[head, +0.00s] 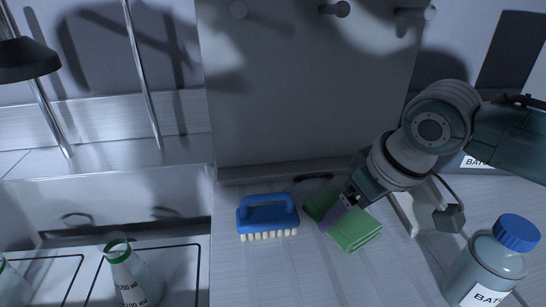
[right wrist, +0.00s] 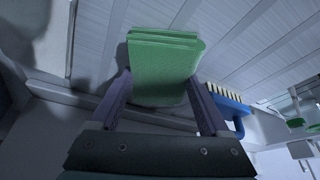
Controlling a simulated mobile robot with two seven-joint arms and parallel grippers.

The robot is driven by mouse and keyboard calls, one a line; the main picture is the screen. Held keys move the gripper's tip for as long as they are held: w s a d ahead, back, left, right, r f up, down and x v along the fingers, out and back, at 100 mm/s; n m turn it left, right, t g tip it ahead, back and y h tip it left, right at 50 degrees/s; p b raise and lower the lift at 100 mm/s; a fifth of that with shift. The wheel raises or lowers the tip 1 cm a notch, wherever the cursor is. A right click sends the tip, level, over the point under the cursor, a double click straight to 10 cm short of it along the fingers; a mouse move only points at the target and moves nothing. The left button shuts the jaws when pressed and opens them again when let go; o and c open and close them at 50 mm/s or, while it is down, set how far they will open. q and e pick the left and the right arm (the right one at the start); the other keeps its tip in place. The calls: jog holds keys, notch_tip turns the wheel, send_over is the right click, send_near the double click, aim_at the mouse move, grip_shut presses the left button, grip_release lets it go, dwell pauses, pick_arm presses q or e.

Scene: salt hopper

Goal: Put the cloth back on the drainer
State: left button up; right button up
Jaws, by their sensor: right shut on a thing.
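The green folded cloth (head: 357,232) is over the ribbed drainer (head: 310,275) beside the sink, to the right of the blue brush. My right gripper (head: 338,210) is shut on the cloth, pointing down at it. In the right wrist view the cloth (right wrist: 165,65) sits between the two purple fingers of my right gripper (right wrist: 158,92), its folded layers toward the ribbed surface. I cannot tell whether the cloth touches the drainer or is held just above it. My left gripper is not in view.
A blue brush (head: 267,214) with pale bristles stands just left of the cloth. A blue-capped bottle (head: 492,262) stands at the front right. A sink (head: 100,205) with glass flasks (head: 130,275) is at left. A grey panel (head: 305,90) rises behind. The drainer's front is clear.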

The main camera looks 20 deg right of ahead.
jog(key=shift+f, duration=0.2)
jog(key=o, duration=1.2)
jog(key=shift+c, duration=0.2)
